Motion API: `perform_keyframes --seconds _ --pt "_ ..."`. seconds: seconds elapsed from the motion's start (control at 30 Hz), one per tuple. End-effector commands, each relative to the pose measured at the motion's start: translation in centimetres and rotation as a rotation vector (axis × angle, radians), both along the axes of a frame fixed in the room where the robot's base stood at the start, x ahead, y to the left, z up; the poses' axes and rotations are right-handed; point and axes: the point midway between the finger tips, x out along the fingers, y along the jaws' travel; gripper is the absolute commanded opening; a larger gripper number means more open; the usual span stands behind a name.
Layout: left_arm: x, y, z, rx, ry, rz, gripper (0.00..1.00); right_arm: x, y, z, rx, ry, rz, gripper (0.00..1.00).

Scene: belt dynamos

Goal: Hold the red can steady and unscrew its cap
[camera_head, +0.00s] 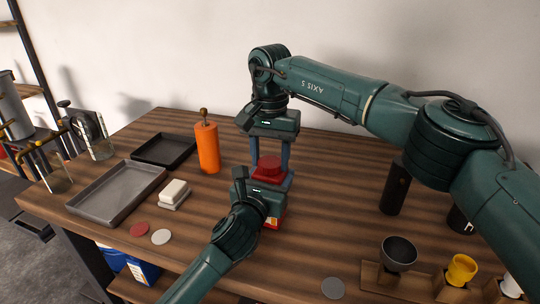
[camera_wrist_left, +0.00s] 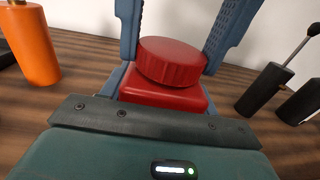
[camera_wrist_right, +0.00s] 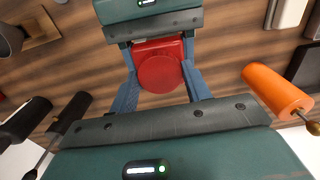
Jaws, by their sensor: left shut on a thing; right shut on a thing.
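The red can (camera_wrist_left: 165,98) stands on the wooden table with its round red cap (camera_wrist_left: 172,62) on top. In the head view the cap (camera_head: 269,163) shows between blue fingers, while most of the can's body is hidden. My left gripper (camera_head: 268,181) comes from the front and is shut on the can's body. My right gripper (camera_head: 270,167) reaches down from above, its two fingers on opposite sides of the cap, shut on it. In the right wrist view the ribbed cap (camera_wrist_right: 160,74) sits between those fingers, with the can (camera_wrist_right: 158,46) behind it.
An orange bottle (camera_head: 207,148), a white block (camera_head: 174,193), a grey tray (camera_head: 118,190) and a black tray (camera_head: 164,150) stand to the left. Discs lie in front. A black cylinder (camera_head: 394,188) and a wooden rack with cups (camera_head: 398,253) are at right.

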Motion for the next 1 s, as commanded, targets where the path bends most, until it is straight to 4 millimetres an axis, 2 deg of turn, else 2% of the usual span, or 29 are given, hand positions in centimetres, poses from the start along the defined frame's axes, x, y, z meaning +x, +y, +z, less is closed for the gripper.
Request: perform_keyframes --seconds 0.7,1.0 --pt "0.0 0.0 -0.1 0.001 0.002 0.000 0.00 0.0 0.0 2.1 0.000 -0.002 -0.001 0.20" --pt "0.0 0.0 -0.1 0.001 0.002 0.000 0.00 0.0 0.0 2.2 0.000 -0.001 -0.001 0.20"
